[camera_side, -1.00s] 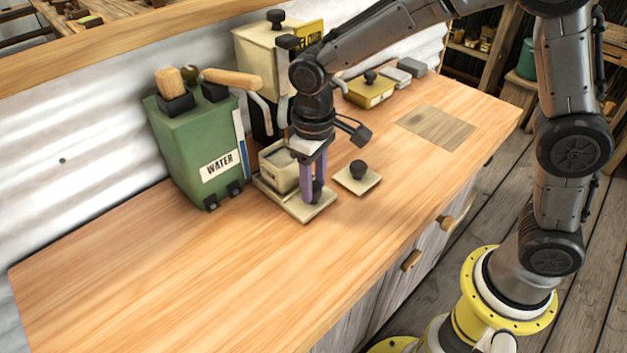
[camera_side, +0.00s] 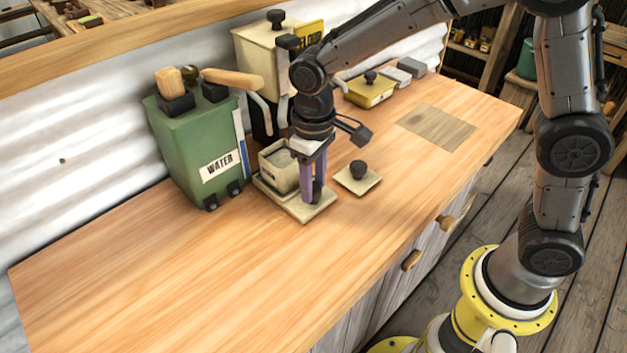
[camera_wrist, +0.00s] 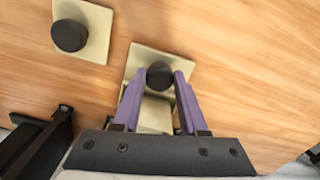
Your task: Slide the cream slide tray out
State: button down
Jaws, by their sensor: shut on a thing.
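The cream slide tray (camera_side: 303,213) lies low on the wooden counter, its flat front part reaching out from under a small cream open-topped box (camera_side: 276,168). My gripper (camera_side: 313,196) points down over the front part. In the wrist view, its purple fingers (camera_wrist: 160,78) are shut on the tray's round black knob (camera_wrist: 160,72), one on each side. The tray's cream plate (camera_wrist: 147,56) shows around the knob. My fingers hide part of the box and the tray in the side view.
A cream lid with a black knob (camera_side: 358,178) lies just right of the tray. A green WATER canister (camera_side: 198,147) stands close on the left. A cream canister (camera_side: 257,55) and a yellow tin (camera_side: 370,92) stand behind. The front left counter is clear.

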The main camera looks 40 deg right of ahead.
jog(key=s, duration=1.1)
jog(key=shift+r, duration=0.1)
jog(key=shift+c, duration=2.2)
grip_release()
notch_tip(320, 180, up, 14)
